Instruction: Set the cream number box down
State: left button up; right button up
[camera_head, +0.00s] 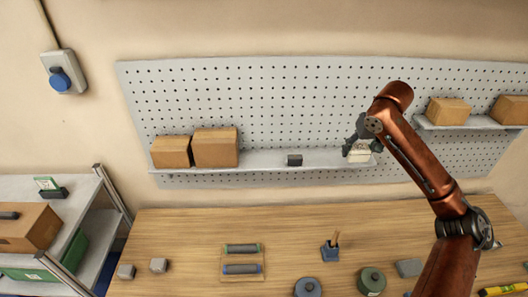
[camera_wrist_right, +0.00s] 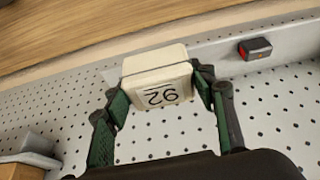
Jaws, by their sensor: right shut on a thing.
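The cream number box (camera_head: 359,153) is in the head view at the right part of the lower pegboard shelf (camera_head: 320,158). It also shows in the right wrist view (camera_wrist_right: 158,72), with a dark two-digit number on its face, seen upside down. My right gripper (camera_head: 361,146) is shut on the box, with a green-padded finger on each side of it in the wrist view (camera_wrist_right: 160,92). I cannot tell whether the box's underside touches the shelf. My left gripper is not in view.
A small dark box (camera_head: 294,160) stands on the same shelf, left of the cream box, with bare shelf between. Two cardboard boxes (camera_head: 215,147) stand at that shelf's left end. The wooden bench (camera_head: 190,225) below holds reels and small items. A higher shelf (camera_head: 470,123) is at right.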

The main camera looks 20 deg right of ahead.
aim_at(363, 146)
jog(key=r, duration=0.1)
jog(key=d, duration=0.1)
jog(key=r, duration=0.1)
jog(key=shift+s+d+r, duration=0.2)
jog(key=shift+s+r, duration=0.1)
jog(key=w+f+p, duration=0.2)
jog(key=w+f, duration=0.1)
jog(key=w, duration=0.1)
jog(key=w+d+f+p, duration=0.1)
jog(key=w+f, duration=0.1)
jog(key=w, duration=0.2)
jog(key=w+d+f+p, duration=0.1)
jog(key=w+f+p, duration=0.1)
jog(key=w, duration=0.3)
jog(key=shift+f+p, duration=0.3)
jog(key=shift+f, duration=0.55)
jog(key=shift+w+f, duration=0.25)
jog(key=shift+f, duration=0.15)
jog(key=shift+w+d+f+p, duration=0.1)
jog(key=shift+f+p, duration=0.15)
jog(key=shift+f, duration=0.65)
jog(key=shift+w+d+f+p, duration=0.1)
jog(key=shift+f+p, duration=0.1)
jog(key=shift+f, duration=0.7)
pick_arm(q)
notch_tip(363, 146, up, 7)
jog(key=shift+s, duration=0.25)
pick_arm(e)
jog(key=shift+a, duration=0.1)
